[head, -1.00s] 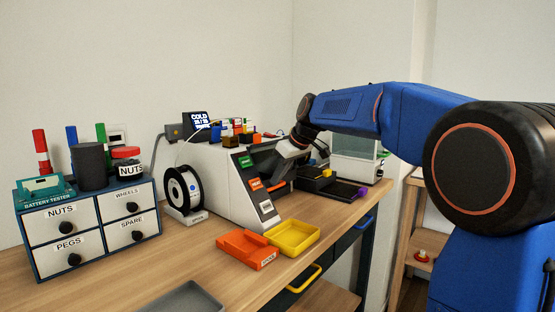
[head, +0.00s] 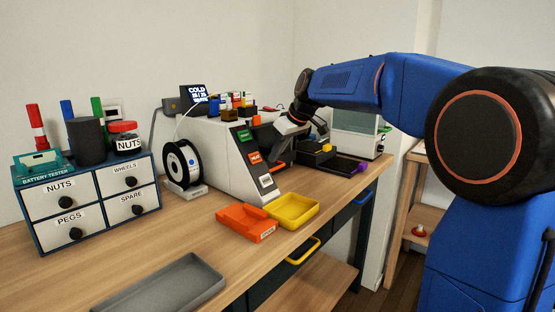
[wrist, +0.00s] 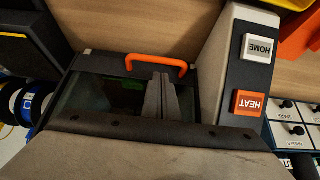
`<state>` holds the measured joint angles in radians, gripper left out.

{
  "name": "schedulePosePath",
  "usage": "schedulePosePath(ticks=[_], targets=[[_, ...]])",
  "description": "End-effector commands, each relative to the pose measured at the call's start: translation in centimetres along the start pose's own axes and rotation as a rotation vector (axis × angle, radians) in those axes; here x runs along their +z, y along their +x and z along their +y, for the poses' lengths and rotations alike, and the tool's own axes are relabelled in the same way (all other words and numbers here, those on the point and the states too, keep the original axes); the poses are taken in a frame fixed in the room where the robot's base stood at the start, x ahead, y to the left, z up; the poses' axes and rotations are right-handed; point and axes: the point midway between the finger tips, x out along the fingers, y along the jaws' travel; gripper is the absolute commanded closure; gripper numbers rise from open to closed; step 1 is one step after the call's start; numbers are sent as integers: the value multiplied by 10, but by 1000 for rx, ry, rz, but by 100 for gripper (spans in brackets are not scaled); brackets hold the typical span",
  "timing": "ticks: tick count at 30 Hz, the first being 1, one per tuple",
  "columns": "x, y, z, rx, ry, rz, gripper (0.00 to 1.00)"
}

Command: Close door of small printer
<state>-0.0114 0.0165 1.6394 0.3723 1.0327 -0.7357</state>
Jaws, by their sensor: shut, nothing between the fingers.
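The small printer (head: 225,155) stands on the bench as a pale, wedge-shaped housing with a sloped button panel. In the wrist view its door (wrist: 97,64) has a dark frame, a glass window and an orange handle (wrist: 155,63). I cannot tell the door's exact angle. My gripper (wrist: 163,77) is shut and empty, its fingers over the glass just beside the handle. I cannot tell whether they touch the door. In the head view my gripper (head: 291,127) is at the printer's front opening, its fingertips hidden.
Orange (head: 246,221) and yellow (head: 293,210) trays lie before the printer. A filament spool (head: 182,164) stands left of it, with a drawer cabinet (head: 95,200) farther left. A dark machine with a black tray (head: 347,165) is close on the right. A grey tray (head: 165,285) lies in front.

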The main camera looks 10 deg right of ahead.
Motion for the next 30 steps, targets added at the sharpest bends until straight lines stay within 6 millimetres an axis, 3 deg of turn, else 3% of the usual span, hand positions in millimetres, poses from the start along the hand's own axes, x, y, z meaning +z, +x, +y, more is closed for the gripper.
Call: schedulePosePath(ticks=[3,12,22,26,30], targets=[[-13,-23,-5,6,-1,10,100],[-12,-83,-4,7,0,11,100],[-11,-117,-5,6,0,9,100],[2,-121,-12,14,20,1,100],[40,-124,-32,38,79,-22,100]])
